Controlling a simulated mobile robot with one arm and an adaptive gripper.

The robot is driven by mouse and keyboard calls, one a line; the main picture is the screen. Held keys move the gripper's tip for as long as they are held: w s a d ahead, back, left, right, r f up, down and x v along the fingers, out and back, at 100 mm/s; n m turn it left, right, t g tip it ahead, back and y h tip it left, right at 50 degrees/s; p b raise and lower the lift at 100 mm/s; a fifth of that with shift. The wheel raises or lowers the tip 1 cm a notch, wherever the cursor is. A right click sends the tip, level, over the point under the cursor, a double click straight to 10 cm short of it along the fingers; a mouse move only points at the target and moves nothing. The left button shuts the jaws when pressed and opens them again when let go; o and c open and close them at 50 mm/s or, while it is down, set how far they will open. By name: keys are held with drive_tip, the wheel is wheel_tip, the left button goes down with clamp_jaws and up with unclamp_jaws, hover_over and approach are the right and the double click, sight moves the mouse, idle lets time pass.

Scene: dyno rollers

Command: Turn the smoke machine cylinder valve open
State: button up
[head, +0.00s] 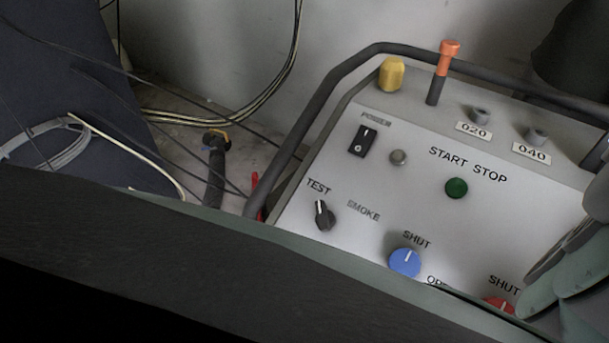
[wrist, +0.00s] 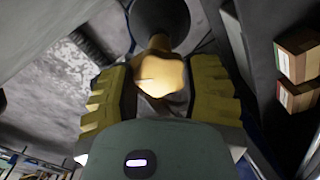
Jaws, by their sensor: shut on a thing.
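In the wrist view, a rounded yellow-orange knob (wrist: 160,70) sits between the two ridged yellow finger pads of my gripper (wrist: 160,88). My gripper is shut on this knob. It appears to be the cylinder valve, but no label on it shows. A dark round body (wrist: 165,18) lies just beyond it. In the head view, the smoke machine panel (head: 390,195) has a blue knob (head: 405,262) below SHUT and a partly hidden red knob (head: 498,304) below another SHUT. My gripper's grip is not visible there.
A dark tube rail (head: 325,93) frames the panel. A yellow cap (head: 391,73) and an orange-topped post (head: 449,57) stand at its back edge. Loose cables (head: 180,122) lie on the left. In the wrist view, small boxes (wrist: 297,58) sit at the right.

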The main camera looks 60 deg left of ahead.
idle(0.4)
drive_tip(key=o, duration=1.2)
drive_tip(key=shift+o, duration=0.2)
drive_tip(key=shift+r, duration=0.1)
